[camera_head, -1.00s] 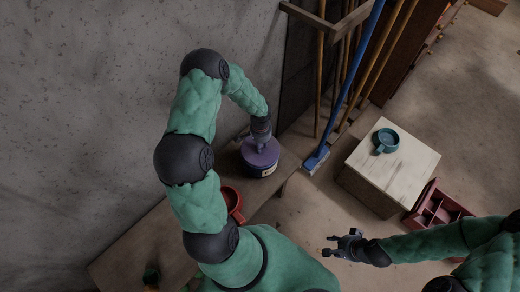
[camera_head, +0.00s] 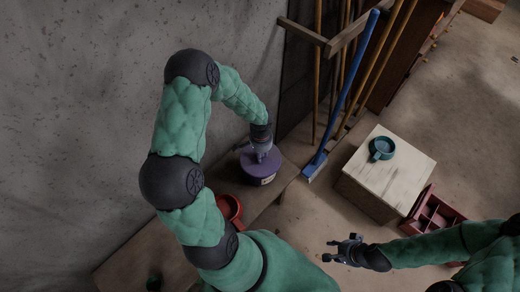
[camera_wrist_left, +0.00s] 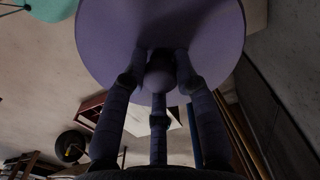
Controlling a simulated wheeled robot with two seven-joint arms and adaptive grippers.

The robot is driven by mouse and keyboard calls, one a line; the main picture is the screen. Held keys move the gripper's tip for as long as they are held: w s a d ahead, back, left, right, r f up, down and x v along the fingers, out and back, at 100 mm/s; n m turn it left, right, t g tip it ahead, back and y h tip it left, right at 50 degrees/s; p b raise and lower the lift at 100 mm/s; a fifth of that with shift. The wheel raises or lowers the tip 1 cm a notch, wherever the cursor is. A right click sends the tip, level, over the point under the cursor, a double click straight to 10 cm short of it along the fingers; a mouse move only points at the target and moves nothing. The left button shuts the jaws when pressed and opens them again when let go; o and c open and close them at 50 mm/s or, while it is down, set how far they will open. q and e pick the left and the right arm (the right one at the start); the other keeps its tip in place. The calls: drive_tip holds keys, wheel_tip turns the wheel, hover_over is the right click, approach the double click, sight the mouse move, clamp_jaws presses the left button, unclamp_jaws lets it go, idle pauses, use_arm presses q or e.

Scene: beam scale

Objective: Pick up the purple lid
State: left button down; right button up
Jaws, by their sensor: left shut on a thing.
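The purple lid (camera_head: 250,163) is a round disc at the top of a round container with a pale label (camera_head: 268,181), on the wooden bench by the wall. My left gripper (camera_head: 261,153) comes down on the lid from above and is shut on its knob. In the left wrist view the fingers close around the round knob (camera_wrist_left: 160,82), with the lid's disc (camera_wrist_left: 110,40) behind it. I cannot tell whether the lid is clear of the container's rim. My right gripper (camera_head: 340,248) is empty over the floor, its fingers apart.
A red cup (camera_head: 229,207) stands on the bench (camera_head: 140,250) near my left arm. A teal cup (camera_head: 383,148) sits on a pale wooden box (camera_head: 405,170). A red compartment tray (camera_head: 433,213) lies beside it. A blue broom (camera_head: 345,100) and wooden poles lean right of the bench.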

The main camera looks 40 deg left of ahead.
use_arm(q)
drive_tip(key=s+d+r+p, duration=0.1)
drive_tip(key=s+d+r, duration=0.3)
drive_tip(key=s+d, duration=0.2)
drive_tip(key=shift+s, duration=0.4)
drive_tip(key=shift+d+r, duration=0.1)
idle(0.5)
